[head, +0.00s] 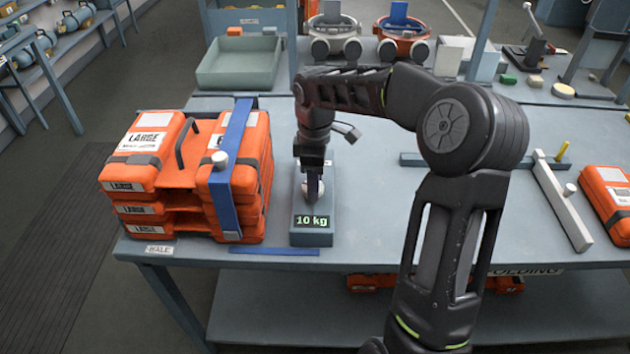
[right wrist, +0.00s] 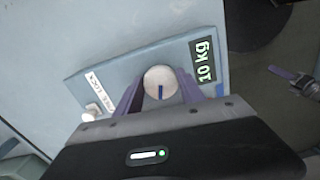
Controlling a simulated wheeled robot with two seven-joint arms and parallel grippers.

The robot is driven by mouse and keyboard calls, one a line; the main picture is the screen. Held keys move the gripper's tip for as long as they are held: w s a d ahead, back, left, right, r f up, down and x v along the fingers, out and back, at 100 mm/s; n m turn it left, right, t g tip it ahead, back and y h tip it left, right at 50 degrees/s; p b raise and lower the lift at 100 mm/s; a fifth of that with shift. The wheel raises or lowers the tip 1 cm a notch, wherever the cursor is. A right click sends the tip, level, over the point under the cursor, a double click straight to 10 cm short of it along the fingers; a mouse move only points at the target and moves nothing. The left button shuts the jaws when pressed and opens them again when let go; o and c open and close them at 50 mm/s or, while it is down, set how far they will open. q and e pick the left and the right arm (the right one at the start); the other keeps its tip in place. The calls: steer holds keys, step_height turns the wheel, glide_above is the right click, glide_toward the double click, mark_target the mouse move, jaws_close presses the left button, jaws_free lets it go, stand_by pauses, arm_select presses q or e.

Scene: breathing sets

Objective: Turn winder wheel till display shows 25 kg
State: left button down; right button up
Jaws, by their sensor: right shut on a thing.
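The winder box (head: 319,226) stands on the bench, and its display (head: 312,221) reads 10 kg. The display also reads 10 kg in the right wrist view (right wrist: 203,60). My right gripper (head: 312,187) points down over the box and is shut on the pale round winder wheel (right wrist: 161,82), with a finger on each side of it. A dark mark shows on the wheel. A small white knob (right wrist: 93,112) sits beside a label at the box's other end. Left of the box is a bale of stacked orange LARGE packs (head: 150,180) with a blue strap (head: 226,180) around it. My left gripper is not in view.
A green-grey tray (head: 240,65) stands at the back left. A pale bar (head: 562,205) and another orange pack (head: 607,197) lie to the right. A blue strip (head: 274,252) lies along the front edge. Bench right of the box is partly clear.

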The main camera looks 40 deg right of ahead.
steer(key=c, duration=0.5)
steer(key=shift+m, duration=0.3)
steer(key=m+b, duration=0.1)
steer(key=m, duration=0.4)
steer(key=shift+a, duration=0.15)
steer(key=m+b, duration=0.1)
steer(key=m, duration=0.5)
steer(key=shift+s+a, duration=0.1)
steer(key=shift+m, duration=0.3)
steer(key=o, duration=1.4)
